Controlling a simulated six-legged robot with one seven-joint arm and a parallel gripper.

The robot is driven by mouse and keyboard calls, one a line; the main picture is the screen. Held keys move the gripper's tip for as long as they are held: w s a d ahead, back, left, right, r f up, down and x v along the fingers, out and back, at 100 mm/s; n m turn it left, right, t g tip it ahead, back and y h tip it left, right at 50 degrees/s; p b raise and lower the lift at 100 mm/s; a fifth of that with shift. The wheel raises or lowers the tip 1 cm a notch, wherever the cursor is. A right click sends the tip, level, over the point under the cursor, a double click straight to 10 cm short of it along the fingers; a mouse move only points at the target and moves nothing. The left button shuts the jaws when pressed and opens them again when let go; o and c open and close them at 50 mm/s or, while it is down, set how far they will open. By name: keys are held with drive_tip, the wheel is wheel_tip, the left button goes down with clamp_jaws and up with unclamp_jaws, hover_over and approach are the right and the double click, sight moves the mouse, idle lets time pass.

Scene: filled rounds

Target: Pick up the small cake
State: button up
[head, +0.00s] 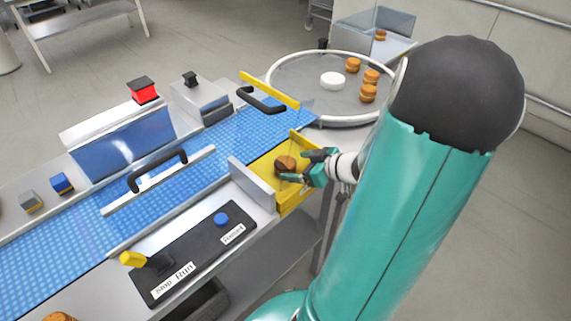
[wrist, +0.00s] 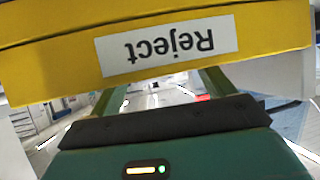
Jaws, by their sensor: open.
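A small brown and orange cake (head: 285,164) sits in the yellow reject tray (head: 264,168) beside the conveyor. My gripper (head: 304,166) is open at the tray, its two fingers pointing left on either side of the cake's right edge. I cannot tell whether a finger touches the cake. In the wrist view, the tray's yellow wall (wrist: 268,35) with an upside-down "Reject" label fills the top, hiding the fingertips. The cake does not show there.
The blue conveyor belt (head: 210,152) has black handles and metal rails. A grey round table (head: 300,79) holds several orange cakes (head: 353,65) and a white disc (head: 333,80). A control panel (head: 187,257) is in front. A red button box (head: 143,90) stands behind.

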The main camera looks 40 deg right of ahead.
drive_tip(key=x, duration=0.5)
drive_tip(key=shift+w+r, duration=0.1)
drive_tip(key=shift+w, duration=0.2)
drive_tip(key=c, duration=0.8)
